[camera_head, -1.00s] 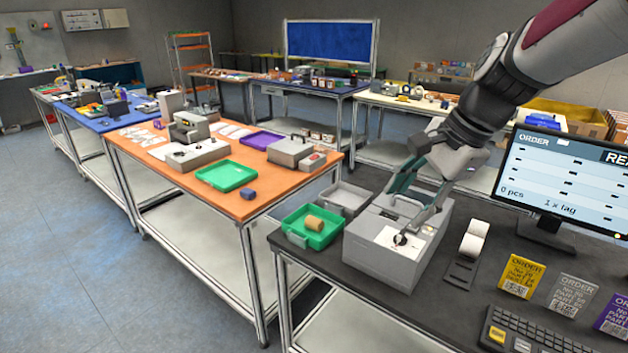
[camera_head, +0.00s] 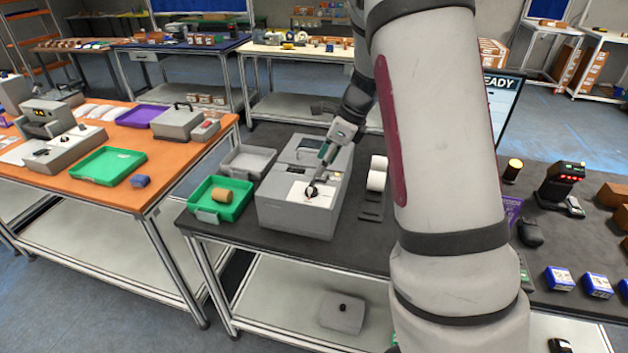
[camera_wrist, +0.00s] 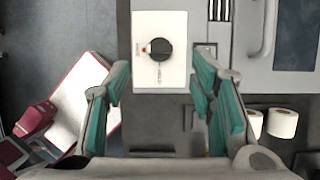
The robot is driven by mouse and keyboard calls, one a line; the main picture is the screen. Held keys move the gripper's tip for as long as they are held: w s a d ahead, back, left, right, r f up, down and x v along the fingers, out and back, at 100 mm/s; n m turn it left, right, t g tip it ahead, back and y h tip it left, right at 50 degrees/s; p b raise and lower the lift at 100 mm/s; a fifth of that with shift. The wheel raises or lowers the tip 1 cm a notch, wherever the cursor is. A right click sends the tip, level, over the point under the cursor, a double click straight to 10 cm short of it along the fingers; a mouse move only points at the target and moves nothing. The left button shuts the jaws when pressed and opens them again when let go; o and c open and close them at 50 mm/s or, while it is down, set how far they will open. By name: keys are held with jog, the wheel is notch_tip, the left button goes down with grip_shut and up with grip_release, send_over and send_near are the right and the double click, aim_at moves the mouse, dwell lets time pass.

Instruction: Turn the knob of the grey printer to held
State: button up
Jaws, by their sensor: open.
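The grey printer (camera_head: 285,215) stands on the dark bench in the head view. Its black round knob (camera_head: 312,190) sits on a white panel on top, and it also shows in the wrist view (camera_wrist: 157,48). A small red mark is at the knob's left edge there, with tiny unreadable lettering below. My gripper (camera_wrist: 160,78) is open and empty, with teal finger pads on either side. In the wrist view the knob lies between and beyond the fingertips, apart from both. In the head view my gripper (camera_head: 326,162) is close above the knob; contact cannot be told.
A green tray (camera_head: 208,214) with a brown roll (camera_head: 222,196) and a grey tray (camera_head: 238,168) stand left of the printer. White rolls (camera_head: 377,174) stand to its right. My arm hides the middle of the bench. A scanner (camera_head: 562,187) stands farther right.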

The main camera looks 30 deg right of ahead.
aim_at(312, 184)
jog(key=p+x, duration=0.1)
jog(key=x, duration=0.6)
jog(key=shift+a+f, duration=0.1)
jog(key=shift+f, duration=0.15)
jog(key=shift+w, duration=0.1)
jog(key=c, duration=1.2)
